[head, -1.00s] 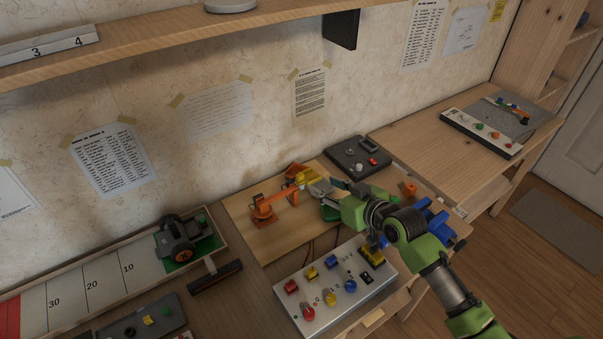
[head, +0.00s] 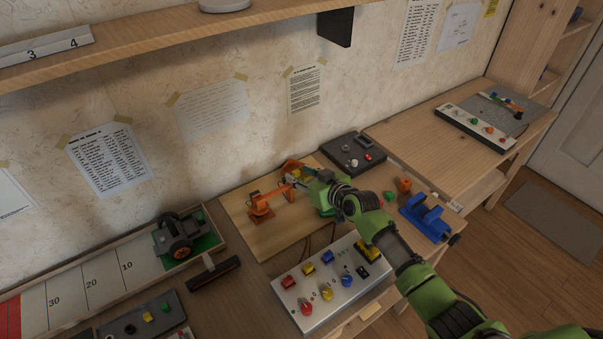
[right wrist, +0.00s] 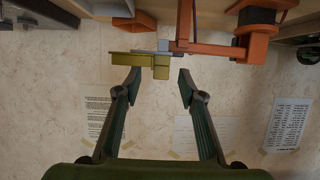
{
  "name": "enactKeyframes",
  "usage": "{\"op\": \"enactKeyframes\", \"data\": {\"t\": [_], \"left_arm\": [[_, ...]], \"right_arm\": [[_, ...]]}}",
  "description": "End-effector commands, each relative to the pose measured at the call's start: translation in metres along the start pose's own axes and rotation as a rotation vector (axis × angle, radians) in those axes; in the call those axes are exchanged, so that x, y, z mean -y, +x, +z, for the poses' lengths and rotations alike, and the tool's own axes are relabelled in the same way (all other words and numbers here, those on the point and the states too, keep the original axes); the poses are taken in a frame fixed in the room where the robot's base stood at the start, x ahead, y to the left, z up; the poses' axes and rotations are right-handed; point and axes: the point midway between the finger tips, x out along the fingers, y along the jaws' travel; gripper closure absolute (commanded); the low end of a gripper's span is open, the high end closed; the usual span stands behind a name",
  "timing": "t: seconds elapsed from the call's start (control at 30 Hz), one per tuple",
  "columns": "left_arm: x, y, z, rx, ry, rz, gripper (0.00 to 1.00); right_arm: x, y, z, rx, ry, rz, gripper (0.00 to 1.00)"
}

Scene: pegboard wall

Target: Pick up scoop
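A small orange toy arm (head: 262,208) stands on a wooden board. In the right wrist view its orange link (right wrist: 215,49) ends in an olive-yellow piece (right wrist: 140,64) with a grey part beside it. I cannot tell for sure whether this end piece is the scoop. My right gripper (head: 304,178) is at the end of the orange arm. In the right wrist view its fingers (right wrist: 160,84) are apart, with the yellow piece just beyond and partly between the tips. Nothing is clamped. My own gripper hides part of the piece in the head view. My left gripper is not in view.
A control box (head: 330,288) with coloured knobs lies in front of the board. A dark box (head: 352,152) lies behind it, near the wall. A blue vise-like object (head: 428,217) and an orange piece (head: 404,185) are to the right. A shelf (head: 150,45) overhangs the back.

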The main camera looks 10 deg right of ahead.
Motion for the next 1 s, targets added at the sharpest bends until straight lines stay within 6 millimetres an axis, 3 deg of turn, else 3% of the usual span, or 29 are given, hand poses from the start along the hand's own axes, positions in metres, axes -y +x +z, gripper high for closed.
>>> {"op": "enactKeyframes", "data": {"t": [0.17,0.43,0.47,0.57,0.6,1.0], "left_arm": [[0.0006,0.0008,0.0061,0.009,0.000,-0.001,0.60],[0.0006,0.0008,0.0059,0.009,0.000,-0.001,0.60],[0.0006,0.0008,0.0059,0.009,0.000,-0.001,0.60],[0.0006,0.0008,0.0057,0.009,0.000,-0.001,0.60],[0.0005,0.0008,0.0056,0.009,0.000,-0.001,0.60],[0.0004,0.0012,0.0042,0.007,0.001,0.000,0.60]], "right_arm": [[0.0001,0.0128,0.0002,0.000,0.000,0.000,0.63],[0.0001,0.0143,0.0001,0.000,-0.001,0.000,0.63],[0.0001,0.0143,0.0001,0.000,0.000,0.000,0.66],[0.0001,0.0142,0.0002,0.000,-0.001,0.000,0.92],[0.0000,0.0142,0.0002,0.000,0.000,0.000,0.95],[-0.0001,0.0135,-0.0014,-0.001,-0.001,0.000,0.95]]}}
